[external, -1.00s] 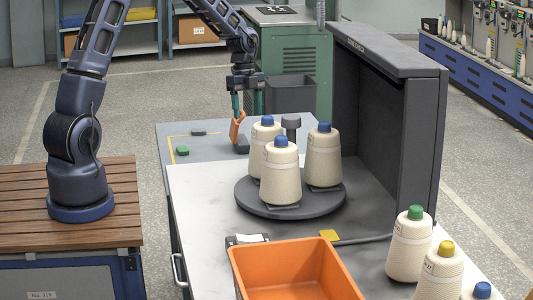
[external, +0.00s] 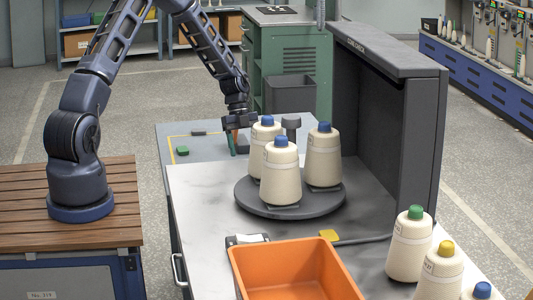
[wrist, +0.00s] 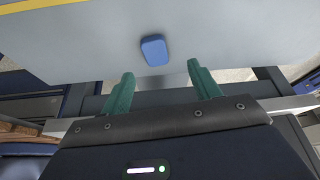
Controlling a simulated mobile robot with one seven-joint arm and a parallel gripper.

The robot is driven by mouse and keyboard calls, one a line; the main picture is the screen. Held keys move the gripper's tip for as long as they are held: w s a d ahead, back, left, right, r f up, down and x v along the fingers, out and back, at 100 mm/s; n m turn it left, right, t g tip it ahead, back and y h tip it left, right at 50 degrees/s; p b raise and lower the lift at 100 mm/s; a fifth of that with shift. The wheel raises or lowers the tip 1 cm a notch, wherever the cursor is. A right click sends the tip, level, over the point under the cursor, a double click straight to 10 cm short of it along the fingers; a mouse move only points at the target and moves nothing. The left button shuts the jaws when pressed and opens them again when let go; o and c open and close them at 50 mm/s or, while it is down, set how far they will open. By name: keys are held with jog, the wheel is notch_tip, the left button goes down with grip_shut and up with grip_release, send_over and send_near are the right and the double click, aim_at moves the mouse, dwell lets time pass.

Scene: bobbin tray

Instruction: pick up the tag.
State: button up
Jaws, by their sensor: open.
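My gripper (external: 237,150) is low over the blue-grey far part of the worktable, left of the bobbins. In the wrist view its two green fingers (wrist: 161,74) are spread apart with nothing between them. A small blue rounded flat piece (wrist: 154,50), perhaps the tag, lies on the pale surface just beyond the fingertips, roughly between their lines and apart from both. In the external view I cannot make this piece out clearly; the gripper and bobbins crowd that spot.
Cream bobbins (external: 280,175) with blue caps stand on a dark round turntable (external: 252,203) close right of my gripper. A green block (external: 182,150) and a dark block (external: 199,133) lie to the left. A tall dark panel (external: 420,130) stands to the right. An orange bin (external: 250,268) is in front.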

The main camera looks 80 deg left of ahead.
jog(key=shift+s+x, duration=0.2)
jog(key=shift+x, duration=1.55)
jog(key=shift+s+x, duration=0.2)
jog(key=shift+x, duration=1.5)
jog(key=shift+c, duration=0.2)
jog(key=c, duration=1)
